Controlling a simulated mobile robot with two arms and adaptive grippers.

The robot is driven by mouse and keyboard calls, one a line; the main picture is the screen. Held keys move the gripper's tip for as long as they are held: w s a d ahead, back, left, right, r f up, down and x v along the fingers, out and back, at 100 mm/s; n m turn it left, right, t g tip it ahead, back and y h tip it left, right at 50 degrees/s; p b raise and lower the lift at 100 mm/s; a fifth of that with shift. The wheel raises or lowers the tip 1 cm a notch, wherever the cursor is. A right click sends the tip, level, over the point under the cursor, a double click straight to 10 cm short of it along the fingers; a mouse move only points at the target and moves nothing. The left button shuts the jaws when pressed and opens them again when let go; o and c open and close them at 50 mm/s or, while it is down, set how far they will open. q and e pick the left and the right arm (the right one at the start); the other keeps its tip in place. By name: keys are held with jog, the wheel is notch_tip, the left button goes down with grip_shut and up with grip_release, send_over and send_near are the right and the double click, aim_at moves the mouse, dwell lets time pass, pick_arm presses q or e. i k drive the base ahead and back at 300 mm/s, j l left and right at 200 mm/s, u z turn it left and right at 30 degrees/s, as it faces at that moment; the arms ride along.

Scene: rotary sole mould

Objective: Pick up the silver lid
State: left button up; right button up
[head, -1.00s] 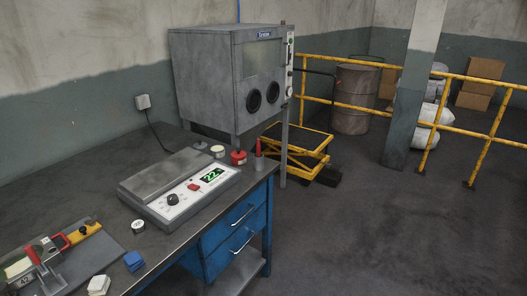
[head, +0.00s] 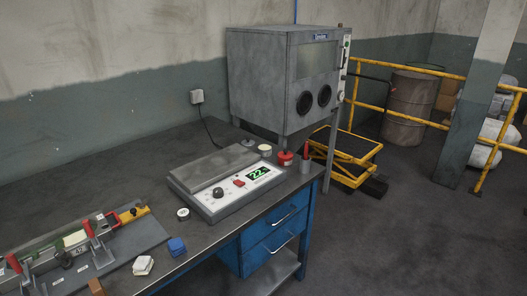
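A small silver-grey round piece (head: 248,143), which looks like the silver lid, lies on the workbench behind the grey heating plate. It is small in the head view and its details are hard to tell. A pale round tin (head: 265,151) stands just right of it, and a red pot (head: 285,158) stands further right. Neither of my grippers shows in the head view.
The heating plate (head: 224,200) with a green display sits mid-bench. At the left are a clamp fixture (head: 88,238), a blue block (head: 176,246) and a white stack (head: 143,265). A grey blasting cabinet (head: 262,90) stands behind. The bench (head: 140,170) is clear at back left.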

aim_at(248, 143)
jog(key=i+l+z, duration=0.35)
jog(key=i, duration=0.15)
jog(key=i+l+z, duration=0.35)
jog(key=i, duration=0.2)
jog(key=i+z, duration=0.35)
jog(key=i, duration=0.15)
jog(key=i+u, duration=0.2)
jog(key=i, duration=0.35)
jog(key=i+l+u, duration=0.2)
jog(key=i, duration=0.3)
jog(key=i+l+u, duration=0.2)
jog(key=i, duration=0.3)
